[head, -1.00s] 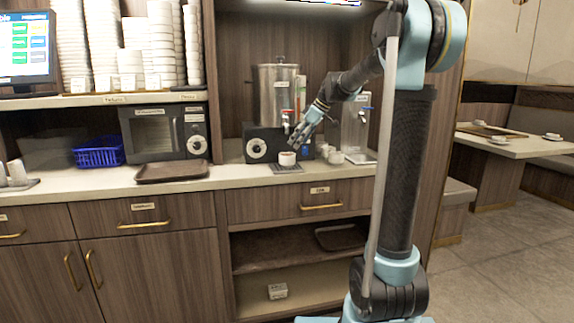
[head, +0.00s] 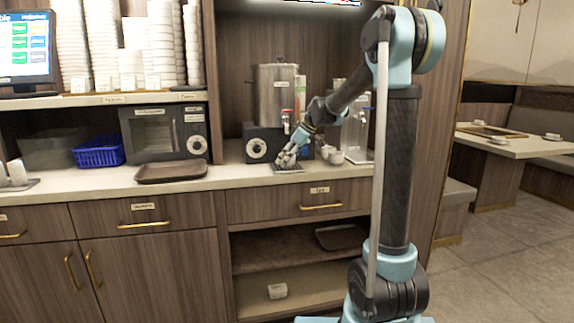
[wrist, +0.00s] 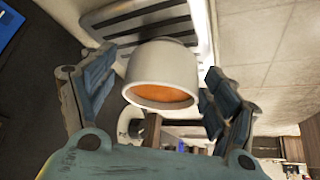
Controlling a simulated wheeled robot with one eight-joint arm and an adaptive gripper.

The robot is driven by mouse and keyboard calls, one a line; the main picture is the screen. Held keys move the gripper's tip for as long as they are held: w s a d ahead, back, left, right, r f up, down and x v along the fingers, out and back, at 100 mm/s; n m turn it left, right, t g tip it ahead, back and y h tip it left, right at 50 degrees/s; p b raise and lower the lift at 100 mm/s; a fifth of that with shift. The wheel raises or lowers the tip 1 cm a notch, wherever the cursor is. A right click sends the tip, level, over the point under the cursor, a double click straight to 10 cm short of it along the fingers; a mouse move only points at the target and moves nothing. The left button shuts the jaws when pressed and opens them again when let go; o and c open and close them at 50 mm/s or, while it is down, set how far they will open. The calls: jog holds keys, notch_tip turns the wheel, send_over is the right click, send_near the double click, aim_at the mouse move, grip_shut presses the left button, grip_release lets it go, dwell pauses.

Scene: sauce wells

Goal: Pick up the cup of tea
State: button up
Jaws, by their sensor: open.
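The cup of tea (wrist: 165,72) is white with orange-brown tea inside. In the wrist view it sits between the two spread fingers of my gripper (wrist: 155,95), on or just above a slotted drip tray (wrist: 140,14). I cannot tell whether either finger touches it. In the head view my gripper (head: 288,158) is low over the drip tray (head: 287,169) in front of the steel urn (head: 272,95), and it hides the cup. My gripper is open.
More white cups (head: 332,155) stand close to the right of my gripper, beside a second dispenser (head: 358,135). A brown tray (head: 172,172) lies on the counter to the left, before the microwave (head: 165,133). The counter between is clear.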

jog(key=c, duration=1.4)
